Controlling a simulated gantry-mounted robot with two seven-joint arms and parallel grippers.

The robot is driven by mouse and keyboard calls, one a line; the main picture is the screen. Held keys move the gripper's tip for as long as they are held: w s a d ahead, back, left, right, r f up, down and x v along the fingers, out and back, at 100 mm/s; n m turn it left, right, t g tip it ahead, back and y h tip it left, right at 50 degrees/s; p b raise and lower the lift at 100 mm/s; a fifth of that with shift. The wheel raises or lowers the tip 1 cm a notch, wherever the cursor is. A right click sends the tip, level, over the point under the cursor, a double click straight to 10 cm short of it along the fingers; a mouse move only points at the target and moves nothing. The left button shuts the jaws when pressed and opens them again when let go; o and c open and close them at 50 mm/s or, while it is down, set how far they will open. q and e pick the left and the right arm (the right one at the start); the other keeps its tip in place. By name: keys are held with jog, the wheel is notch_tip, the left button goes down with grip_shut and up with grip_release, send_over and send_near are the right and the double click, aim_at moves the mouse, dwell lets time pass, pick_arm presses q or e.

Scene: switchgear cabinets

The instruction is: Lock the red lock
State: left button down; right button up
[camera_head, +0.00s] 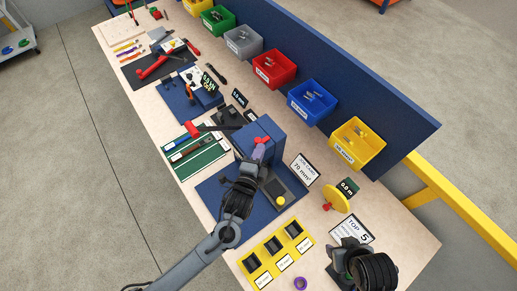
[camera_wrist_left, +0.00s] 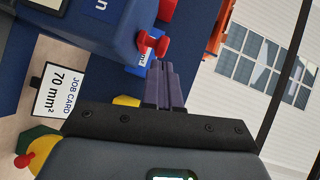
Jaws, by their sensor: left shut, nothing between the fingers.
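A small red knob-like part, which looks like the red lock (camera_wrist_left: 160,46), sticks out from the side of a blue box (camera_wrist_left: 118,22) in the left wrist view. In the head view the red lock (camera_head: 262,140) shows at the top of the blue box (camera_head: 252,133). My left gripper (camera_wrist_left: 155,64) has its two purple-grey fingers shut together and empty, with the tips just beside the red lock. I cannot tell whether they touch it. In the head view the left gripper (camera_head: 259,154) is over the near side of the box. My right gripper cannot be made out for sure.
A dark ribbed shape (camera_head: 365,268), perhaps my right wrist, is at the lower right. A job card (camera_head: 304,169), a yellow wheel (camera_head: 337,198) and yellow holders (camera_head: 272,246) stand nearby. Coloured bins (camera_head: 312,101) line the back panel.

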pick_arm(q)
jog(key=shift+w+a+f, duration=0.1)
jog(key=shift+w+a, duration=0.05)
jog(key=shift+w+a+m+h, duration=0.1)
jog(key=shift+a+m+h, duration=0.1)
jog(key=shift+m+h, duration=0.1)
pick_arm(e)
jog(key=shift+d+r, duration=0.1)
jog(key=shift+d, duration=0.05)
